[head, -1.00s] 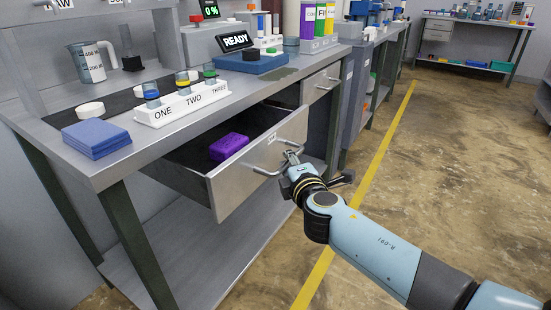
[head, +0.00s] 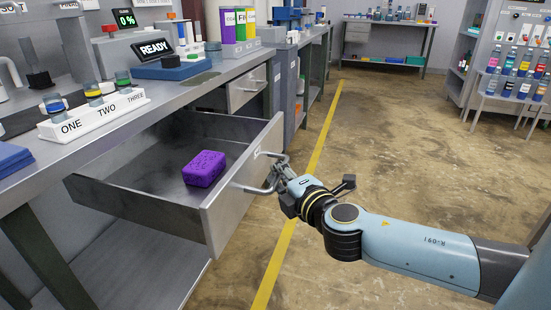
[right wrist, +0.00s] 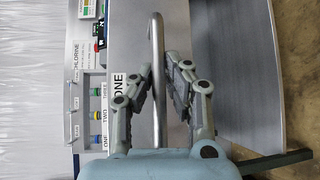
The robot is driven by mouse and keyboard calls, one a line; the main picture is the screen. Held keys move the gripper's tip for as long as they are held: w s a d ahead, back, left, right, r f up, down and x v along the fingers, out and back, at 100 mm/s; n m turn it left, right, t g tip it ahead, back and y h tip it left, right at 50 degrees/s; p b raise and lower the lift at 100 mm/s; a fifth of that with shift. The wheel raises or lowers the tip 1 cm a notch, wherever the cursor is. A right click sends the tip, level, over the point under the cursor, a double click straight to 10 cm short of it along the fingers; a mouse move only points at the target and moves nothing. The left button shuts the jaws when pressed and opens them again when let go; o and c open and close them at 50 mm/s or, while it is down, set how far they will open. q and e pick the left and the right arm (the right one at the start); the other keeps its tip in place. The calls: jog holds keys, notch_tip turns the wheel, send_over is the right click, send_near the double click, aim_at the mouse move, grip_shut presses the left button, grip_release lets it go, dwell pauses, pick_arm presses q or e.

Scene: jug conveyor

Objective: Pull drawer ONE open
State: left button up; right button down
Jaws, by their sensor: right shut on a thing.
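The drawer (head: 236,196) with the label ONE, which reads in the right wrist view (right wrist: 118,84), stands well out from the bench. A purple sponge-like block (head: 204,168) lies on its floor. My right gripper (head: 276,178) is at the bar handle (head: 262,189) on the drawer front. In the right wrist view the handle bar (right wrist: 158,60) runs between the two fingers (right wrist: 160,88), and the gripper is shut on it. My left gripper is not in view.
On the bench top (head: 165,98) stand a white rack (head: 95,117) marked ONE, TWO, THREE and a blue device (head: 172,67) reading READY. A second drawer (head: 247,88) farther along is shut. Open floor (head: 400,150) lies to the right, with a yellow line (head: 305,180).

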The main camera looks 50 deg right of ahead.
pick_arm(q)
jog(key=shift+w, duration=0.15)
pick_arm(e)
jog(key=shift+r, duration=0.15)
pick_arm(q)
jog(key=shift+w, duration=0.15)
pick_arm(e)
jog(key=c, duration=1.3)
grip_release()
jog(key=shift+c, duration=0.2)
jog(key=shift+s, duration=0.15)
jog(key=v, duration=1.1)
jog(key=shift+s+a, duration=0.15)
jog(key=shift+s, duration=0.15)
